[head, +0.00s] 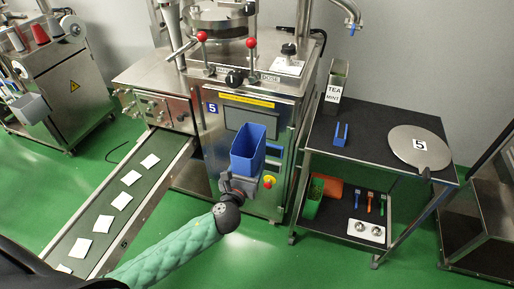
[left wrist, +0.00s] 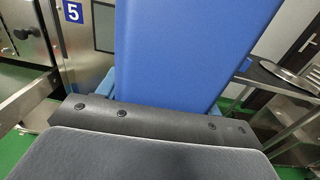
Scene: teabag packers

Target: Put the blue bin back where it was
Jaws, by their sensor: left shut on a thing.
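The blue bin (head: 248,149) is held up in front of the steel machine marked 5, with its open top facing up and slightly tilted. My left gripper (head: 240,182) is shut on the bin near its lower end. In the left wrist view the bin's flat blue wall (left wrist: 190,50) fills the middle, right beyond the dark gripper body (left wrist: 165,125). My right gripper is not in view.
A conveyor (head: 105,205) with several white teabags runs down at the left. A black-topped cart (head: 375,135) at the right carries a tea tin (head: 334,90), a blue forked piece (head: 341,134) and a round lid (head: 419,147). Green floor lies open between machine and cart.

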